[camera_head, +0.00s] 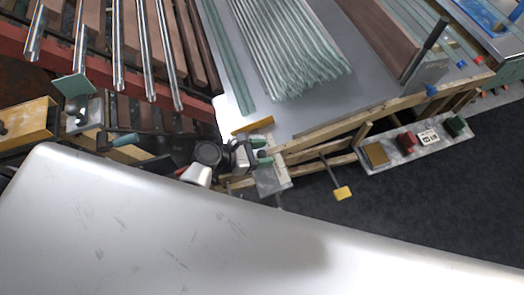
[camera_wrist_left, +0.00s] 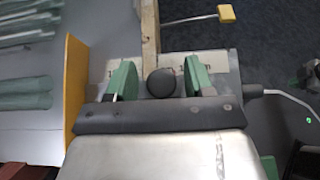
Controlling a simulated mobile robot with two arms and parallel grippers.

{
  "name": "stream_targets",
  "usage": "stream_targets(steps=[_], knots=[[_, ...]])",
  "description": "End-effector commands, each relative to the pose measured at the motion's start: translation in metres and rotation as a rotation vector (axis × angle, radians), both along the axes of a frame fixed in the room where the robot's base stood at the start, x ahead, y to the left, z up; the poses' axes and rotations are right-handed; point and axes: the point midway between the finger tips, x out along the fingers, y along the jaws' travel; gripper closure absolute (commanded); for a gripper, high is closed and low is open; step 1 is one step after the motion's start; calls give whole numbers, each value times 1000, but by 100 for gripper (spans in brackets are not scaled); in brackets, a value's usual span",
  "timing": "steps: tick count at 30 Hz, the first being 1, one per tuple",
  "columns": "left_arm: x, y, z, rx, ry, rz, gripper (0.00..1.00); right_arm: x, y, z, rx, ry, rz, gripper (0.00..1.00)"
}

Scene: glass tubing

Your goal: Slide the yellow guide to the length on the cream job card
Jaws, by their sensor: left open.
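The yellow guide (camera_head: 253,126) is an upright plate at the front edge of the grey bench. It also stands left of my gripper in the left wrist view (camera_wrist_left: 73,80). My left gripper (camera_head: 264,152) is at that edge, beside the guide. In the left wrist view its green fingers (camera_wrist_left: 160,80) are apart, one on each side of a dark round knob (camera_wrist_left: 161,83); contact cannot be told. Behind the fingers is a cream card (camera_wrist_left: 188,70) with partly hidden, unreadable print. My right gripper is not in view.
Glass tubes (camera_head: 285,50) lie on the bench. A yellow-ended rod (camera_head: 342,193) sticks out from its wooden front rail. A grey shelf (camera_head: 400,152) carries small blocks and a white label (camera_head: 427,137). A rack of metal rods (camera_head: 118,50) stands at the left. Dark floor (camera_head: 420,210) is clear.

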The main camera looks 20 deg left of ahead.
Motion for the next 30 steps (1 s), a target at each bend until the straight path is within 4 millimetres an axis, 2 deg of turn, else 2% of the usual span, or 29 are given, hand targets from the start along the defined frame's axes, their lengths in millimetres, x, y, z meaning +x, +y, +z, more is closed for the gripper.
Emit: stream_targets(steps=[5, 12, 18, 23, 30], knots=[[-8, 12, 5, 3, 1, 0, 47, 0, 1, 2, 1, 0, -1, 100], [-33, 49, 24, 5, 2, 1, 47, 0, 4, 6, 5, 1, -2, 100], [-50, 73, 36, 3, 1, 1, 47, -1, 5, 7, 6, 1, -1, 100], [-56, 82, 40, 1, 1, 0, 47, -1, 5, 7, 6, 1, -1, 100], [-56, 83, 41, 0, 0, 0, 47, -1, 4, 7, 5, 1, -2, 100]])
